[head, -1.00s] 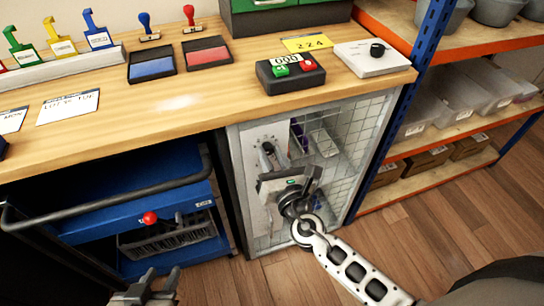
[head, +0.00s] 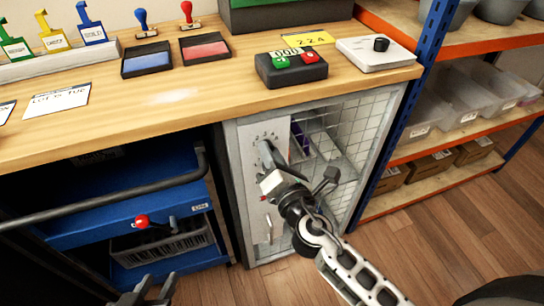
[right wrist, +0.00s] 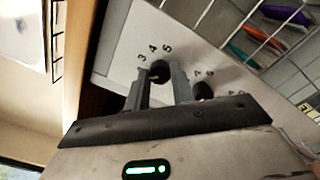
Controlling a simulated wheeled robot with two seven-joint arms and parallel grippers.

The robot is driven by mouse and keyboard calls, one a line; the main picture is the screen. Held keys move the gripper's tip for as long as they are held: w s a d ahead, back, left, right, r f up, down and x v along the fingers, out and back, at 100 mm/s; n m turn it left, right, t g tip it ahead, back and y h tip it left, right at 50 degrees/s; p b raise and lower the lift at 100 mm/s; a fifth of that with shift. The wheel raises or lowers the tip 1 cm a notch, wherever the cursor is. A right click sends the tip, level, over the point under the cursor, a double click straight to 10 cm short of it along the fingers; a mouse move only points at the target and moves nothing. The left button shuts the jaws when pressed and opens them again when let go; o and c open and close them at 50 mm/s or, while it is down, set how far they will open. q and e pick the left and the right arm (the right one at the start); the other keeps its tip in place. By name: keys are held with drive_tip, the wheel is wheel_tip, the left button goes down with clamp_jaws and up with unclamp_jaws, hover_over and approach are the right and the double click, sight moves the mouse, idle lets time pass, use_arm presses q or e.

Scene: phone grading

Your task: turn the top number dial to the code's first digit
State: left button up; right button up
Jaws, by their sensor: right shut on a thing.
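The white door panel (head: 242,150) of the cabinet under the bench carries the dials, with printed digits along its top. My right gripper (head: 268,150) is at the upper part of this panel. In the right wrist view its fingers (right wrist: 160,88) are shut on a black dial (right wrist: 157,70), the top one, with digits such as 3, 4 and 5 beside it. A second black dial (right wrist: 203,91) sits to the right, outside the fingers. The dial's pointer setting is unclear. A yellow card (head: 308,39) on the bench reads 224. My left gripper (head: 150,290) is open and empty at the bottom edge.
A black box with green and red buttons (head: 291,68) and a white box with a knob (head: 378,56) stand on the bench above. A blue cart (head: 130,215) is left of the cabinet; an orange and blue shelf rack (head: 450,135) is right.

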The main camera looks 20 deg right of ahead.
idle(0.5)
use_arm(q)
drive_tip(key=shift+w, duration=0.1)
use_arm(e)
drive_tip(key=o, duration=1)
